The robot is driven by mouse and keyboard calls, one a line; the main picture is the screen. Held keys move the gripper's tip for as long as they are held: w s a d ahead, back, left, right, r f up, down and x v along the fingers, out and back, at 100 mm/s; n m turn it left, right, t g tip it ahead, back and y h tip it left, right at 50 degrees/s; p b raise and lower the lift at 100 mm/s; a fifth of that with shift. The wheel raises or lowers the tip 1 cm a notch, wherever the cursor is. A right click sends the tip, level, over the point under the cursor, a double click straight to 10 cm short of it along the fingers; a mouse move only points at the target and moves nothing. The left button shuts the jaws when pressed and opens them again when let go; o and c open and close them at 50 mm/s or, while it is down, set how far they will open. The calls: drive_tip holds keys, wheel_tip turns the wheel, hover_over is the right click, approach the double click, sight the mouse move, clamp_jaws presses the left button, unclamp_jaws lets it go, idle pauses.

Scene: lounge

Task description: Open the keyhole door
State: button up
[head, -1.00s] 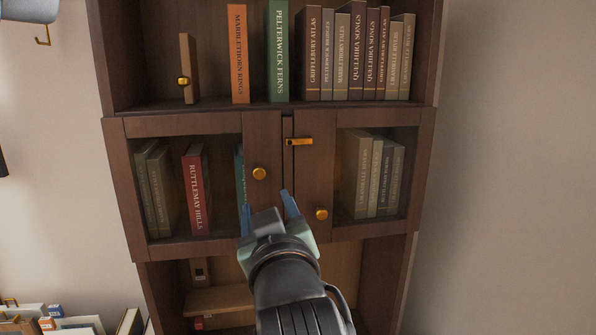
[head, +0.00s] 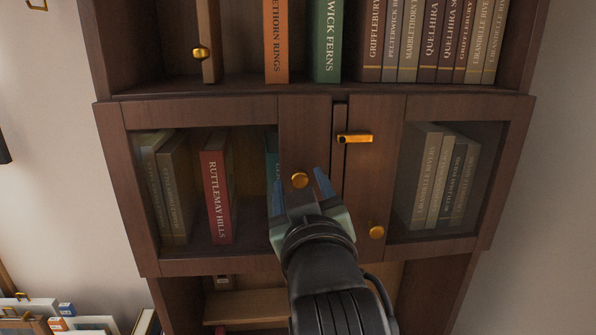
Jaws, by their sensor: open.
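A dark wooden bookcase has a middle cabinet with two glazed doors. The left door (head: 303,125) has a round brass knob (head: 300,180) low on its right stile. The right door (head: 372,180) has another brass knob (head: 376,230), set lower. A brass latch bar (head: 355,138) lies level at the top where the doors meet. Both doors look shut. I see no clear keyhole on either. My gripper (head: 300,190) is open and empty, with its blue fingertips on either side of the left door's knob in the picture; I cannot tell whether they touch it.
Books stand behind both panes, including a red one (head: 216,190). On the shelf above are an orange book (head: 276,45), a green book (head: 327,40) and a narrow upright panel with a knob (head: 200,53). An open shelf (head: 245,305) lies below. Bare wall is at the right.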

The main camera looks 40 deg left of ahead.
drive_tip(key=shift+w+a, duration=0.25)
drive_tip(key=shift+s+d+r, duration=0.1)
drive_tip(key=shift+s+d, duration=0.1)
drive_tip(key=shift+d, duration=0.05)
drive_tip(key=shift+s, duration=0.1)
drive_tip(key=shift+c, duration=1.1)
clamp_jaws()
